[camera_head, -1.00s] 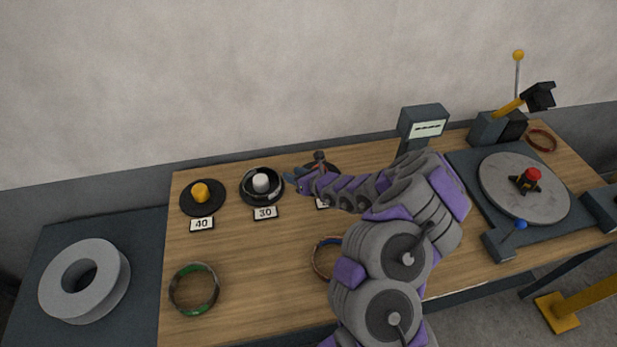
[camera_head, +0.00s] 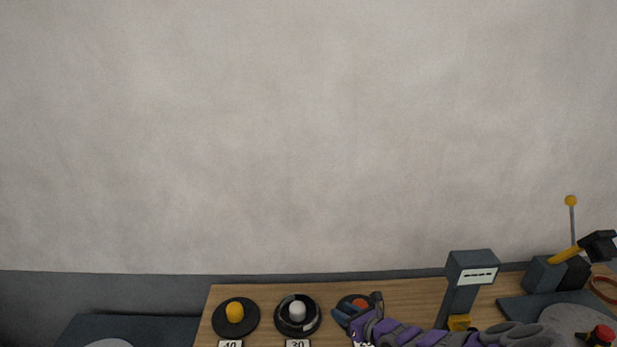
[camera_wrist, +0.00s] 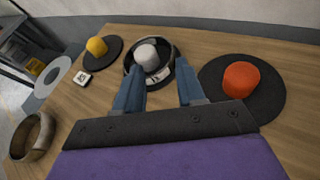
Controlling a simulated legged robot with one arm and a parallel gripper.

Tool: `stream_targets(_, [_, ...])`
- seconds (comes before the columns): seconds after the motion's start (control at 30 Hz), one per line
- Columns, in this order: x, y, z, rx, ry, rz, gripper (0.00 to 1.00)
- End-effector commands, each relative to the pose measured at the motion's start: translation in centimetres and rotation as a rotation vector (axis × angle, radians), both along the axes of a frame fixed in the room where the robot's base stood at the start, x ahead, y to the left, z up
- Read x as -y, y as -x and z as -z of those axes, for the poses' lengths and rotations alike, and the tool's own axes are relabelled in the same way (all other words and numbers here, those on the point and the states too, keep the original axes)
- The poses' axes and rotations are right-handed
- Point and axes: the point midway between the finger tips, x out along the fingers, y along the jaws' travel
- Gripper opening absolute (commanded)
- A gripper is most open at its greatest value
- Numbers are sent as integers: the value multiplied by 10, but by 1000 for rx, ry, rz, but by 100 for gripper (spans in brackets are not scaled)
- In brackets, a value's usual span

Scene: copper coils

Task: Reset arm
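My gripper (camera_head: 352,314) is above the wooden bench near the orange knob (camera_head: 360,302) on its black disc. In the wrist view my gripper's two blue fingers (camera_wrist: 158,88) are spread apart with nothing held between them. Beyond them stands the white knob (camera_wrist: 146,50) inside a black ring; it also shows in the head view (camera_head: 297,310). The orange knob (camera_wrist: 240,79) is to the right of the fingers.
The yellow knob (camera_head: 235,312) stands on a disc at left. A grey display post (camera_head: 471,290), a lever with a yellow ball (camera_head: 571,201) and a turntable with a red knob (camera_head: 602,334) stand at right. A coil ring (camera_wrist: 33,137) lies at lower left in the wrist view.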

Motion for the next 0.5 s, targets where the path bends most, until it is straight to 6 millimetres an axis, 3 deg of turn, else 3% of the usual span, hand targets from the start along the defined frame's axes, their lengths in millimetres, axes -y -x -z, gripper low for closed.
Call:
stream_targets(0.13, [-43,0,-69,184,69,-174,39])
stream_targets(0.27, [-93,23,-140,394,157,-389,39])
stream_targets(0.4, [-141,68,-198,598,256,-628,39])
stream_targets(0.5, [-167,109,-225,721,335,-804,39])
